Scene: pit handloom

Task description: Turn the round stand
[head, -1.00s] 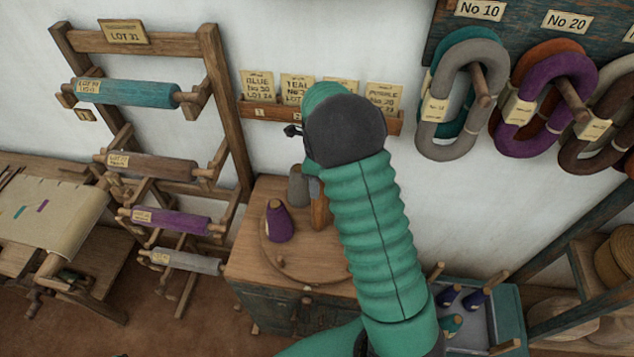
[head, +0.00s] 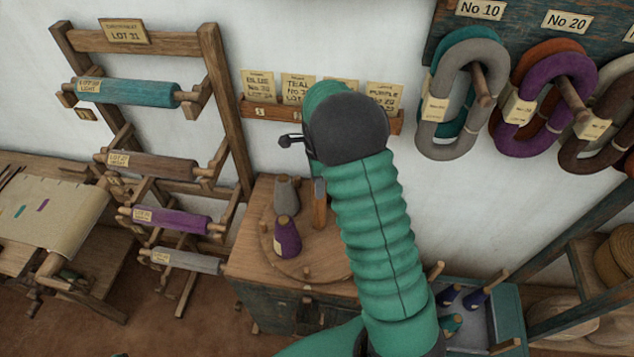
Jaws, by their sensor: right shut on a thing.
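The round stand (head: 281,259) is a flat wooden disc on top of a small cabinet, with short pegs near its rim. A purple cone (head: 287,238) stands on its front left part and a grey cone (head: 285,196) farther back. An upright wooden piece (head: 320,208) rises over the disc beside them. My right gripper (head: 318,184) is above the stand, mostly hidden behind my own green arm. It is shut at the upright wooden piece; the exact contact is hidden. The right part of the disc is also hidden. My left gripper is not in view.
The wooden cabinet (head: 262,290) carries the stand. A rack with wound rollers (head: 150,165) stands to the left. A card rail (head: 258,111) is on the wall behind. A tray with several cones (head: 475,320) is at right. Yarn hanks (head: 545,105) hang at upper right.

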